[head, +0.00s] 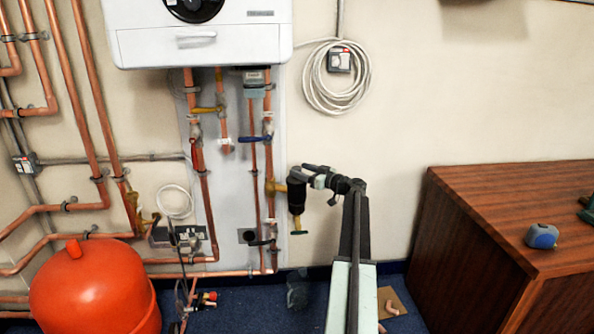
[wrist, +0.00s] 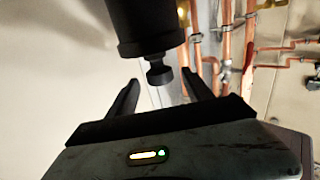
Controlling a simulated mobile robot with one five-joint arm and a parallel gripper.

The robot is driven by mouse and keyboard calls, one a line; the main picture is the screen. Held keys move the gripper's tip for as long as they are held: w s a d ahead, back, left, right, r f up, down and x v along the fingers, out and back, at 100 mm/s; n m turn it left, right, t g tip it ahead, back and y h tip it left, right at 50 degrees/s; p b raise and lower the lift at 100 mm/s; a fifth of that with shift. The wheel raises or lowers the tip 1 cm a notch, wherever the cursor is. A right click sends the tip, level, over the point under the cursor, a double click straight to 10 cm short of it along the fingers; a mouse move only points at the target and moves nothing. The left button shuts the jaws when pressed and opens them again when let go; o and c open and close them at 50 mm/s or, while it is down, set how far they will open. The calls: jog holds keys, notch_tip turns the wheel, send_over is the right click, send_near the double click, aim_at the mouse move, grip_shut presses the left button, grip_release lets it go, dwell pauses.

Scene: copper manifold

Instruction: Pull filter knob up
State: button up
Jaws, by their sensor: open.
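The filter is a black upright cylinder (head: 297,196) beside the copper pipes, joined to them by a brass fitting. A small greenish piece hangs at its bottom end. In the wrist view the black cylinder (wrist: 145,25) comes in from the top and ends in a small black knob (wrist: 158,74). My gripper (head: 312,172) is at the upper right of the filter in the head view, partly overlapping its top. In the wrist view my gripper (wrist: 160,92) is open, with the knob between its two fingers and no visible contact. The filter's top is partly hidden in the head view.
A white boiler (head: 200,45) hangs above the pipes. An orange tank (head: 92,290) stands at lower left. A wooden cabinet (head: 500,235) with a blue tape measure (head: 541,236) stands at right. Coiled cable (head: 335,100) hangs on the wall. Copper pipes (wrist: 227,50) are close on the wrist view's right.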

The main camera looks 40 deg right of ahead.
aim_at(297, 167)
jog(key=w, duration=0.2)
jog(key=shift+w+a, duration=0.15)
jog(key=shift+w, duration=0.2)
grip_shut()
notch_tip(297, 167, up, 8)
jog(key=p, duration=0.8)
jog(key=shift+r, duration=0.2)
jog(key=shift+f, duration=0.2)
grip_release()
jog(key=shift+s, duration=0.1)
jog(key=s, duration=0.7)
jog(key=shift+s+d, duration=0.35)
jog(key=shift+d, duration=0.05)
